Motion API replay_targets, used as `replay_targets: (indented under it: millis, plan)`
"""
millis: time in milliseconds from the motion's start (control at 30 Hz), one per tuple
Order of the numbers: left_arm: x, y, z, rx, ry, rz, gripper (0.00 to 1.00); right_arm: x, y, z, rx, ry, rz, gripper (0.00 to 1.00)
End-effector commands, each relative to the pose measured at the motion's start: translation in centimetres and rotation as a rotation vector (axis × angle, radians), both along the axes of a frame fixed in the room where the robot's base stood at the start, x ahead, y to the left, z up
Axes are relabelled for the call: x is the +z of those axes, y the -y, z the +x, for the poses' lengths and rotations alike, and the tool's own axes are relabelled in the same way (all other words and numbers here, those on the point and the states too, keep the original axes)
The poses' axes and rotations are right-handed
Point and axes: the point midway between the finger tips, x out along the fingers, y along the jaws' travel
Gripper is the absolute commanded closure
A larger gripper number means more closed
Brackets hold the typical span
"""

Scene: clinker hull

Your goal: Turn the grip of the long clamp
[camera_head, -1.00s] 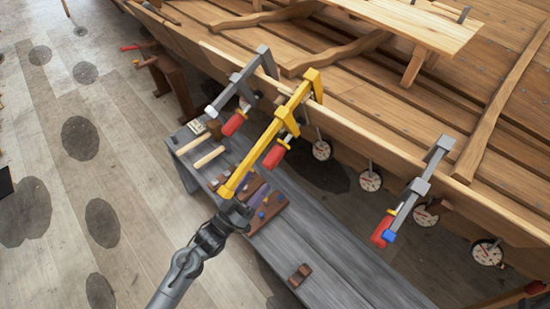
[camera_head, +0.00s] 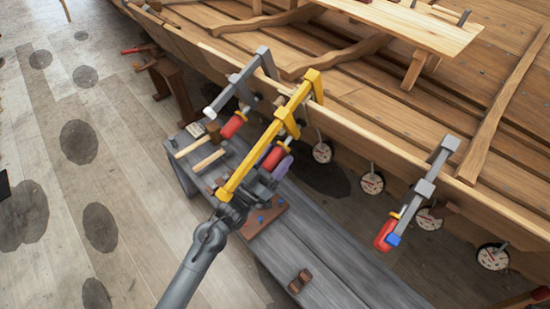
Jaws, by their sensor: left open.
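The long clamp (camera_head: 256,147) is yellow and hooks over the hull's upper edge, its bar slanting down to the left. Its red grip (camera_head: 272,157) hangs on the right side of the bar, above the bench. My left gripper (camera_head: 267,174) is open, just below the red grip, with its dark fingers pointing up toward it. The lower end of the yellow bar hides part of my wrist. I cannot tell whether the fingers touch the grip. My right gripper is not in view.
Grey clamps with red grips hang on the hull edge to the left (camera_head: 238,90) and right (camera_head: 418,190). A grey bench (camera_head: 330,265) below holds mallets, a brown tool board (camera_head: 265,219) and a small brown block (camera_head: 300,281). Round dials hang along the hull.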

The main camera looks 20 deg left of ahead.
Motion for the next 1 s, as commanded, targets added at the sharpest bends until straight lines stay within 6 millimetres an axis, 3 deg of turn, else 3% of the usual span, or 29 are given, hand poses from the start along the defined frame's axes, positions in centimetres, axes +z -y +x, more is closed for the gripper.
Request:
replay_targets:
  millis: [133,467,1000]
  plan:
    - [0.0,0.0,0.0,0.0,0.0,0.0,0.38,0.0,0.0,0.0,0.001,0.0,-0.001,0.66]
    - [0.0,0.0,0.0,0.0,0.0,0.0,0.89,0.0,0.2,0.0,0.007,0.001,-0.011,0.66]
    - [0.2,-0.1,0.0,0.069,0.054,0.155,0.9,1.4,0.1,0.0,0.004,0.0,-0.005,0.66]
